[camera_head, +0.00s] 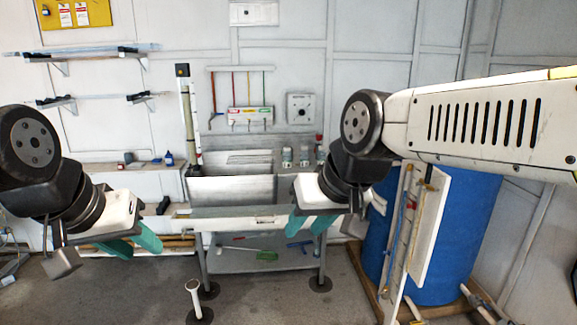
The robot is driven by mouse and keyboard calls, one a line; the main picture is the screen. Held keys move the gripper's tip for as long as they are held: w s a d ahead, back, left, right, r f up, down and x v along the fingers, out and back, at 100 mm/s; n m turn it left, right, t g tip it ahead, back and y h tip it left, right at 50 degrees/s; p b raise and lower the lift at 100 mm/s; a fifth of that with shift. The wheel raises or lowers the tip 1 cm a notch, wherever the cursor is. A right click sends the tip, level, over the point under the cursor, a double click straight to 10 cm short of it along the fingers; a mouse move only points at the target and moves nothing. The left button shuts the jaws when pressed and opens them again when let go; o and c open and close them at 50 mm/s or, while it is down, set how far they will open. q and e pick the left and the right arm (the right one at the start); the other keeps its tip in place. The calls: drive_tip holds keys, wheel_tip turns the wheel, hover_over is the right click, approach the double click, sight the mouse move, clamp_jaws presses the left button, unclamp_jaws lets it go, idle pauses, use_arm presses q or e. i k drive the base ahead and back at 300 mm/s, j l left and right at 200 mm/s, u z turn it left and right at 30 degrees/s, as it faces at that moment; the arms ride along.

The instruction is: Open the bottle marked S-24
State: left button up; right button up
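Small bottles stand on the back ledge of the workbench: a pale one (287,157), a second pale one (304,156) beside it, and one with a red cap (319,149) to the right. Their labels are too small to read, so I cannot tell which is S-24. My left gripper (134,245) has teal fingers spread apart and empty, at the left, far from these bottles. My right gripper (310,225) points down in front of the bench, below and nearer than the bottles. Its teal fingers are apart, with nothing between them.
The workbench (240,213) stands in the middle, with a metal panel (232,189) at its back. A dark blue bottle (169,159) sits on the left wall shelf. A big blue barrel (462,235) stands at the right. A white post (194,297) rises from the floor in front.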

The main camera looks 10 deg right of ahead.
sight(304, 154)
drive_tip(key=l+z, duration=0.15)
drive_tip(key=l, duration=0.5)
drive_tip(key=i+l+z, duration=0.1)
drive_tip(key=l, duration=0.55)
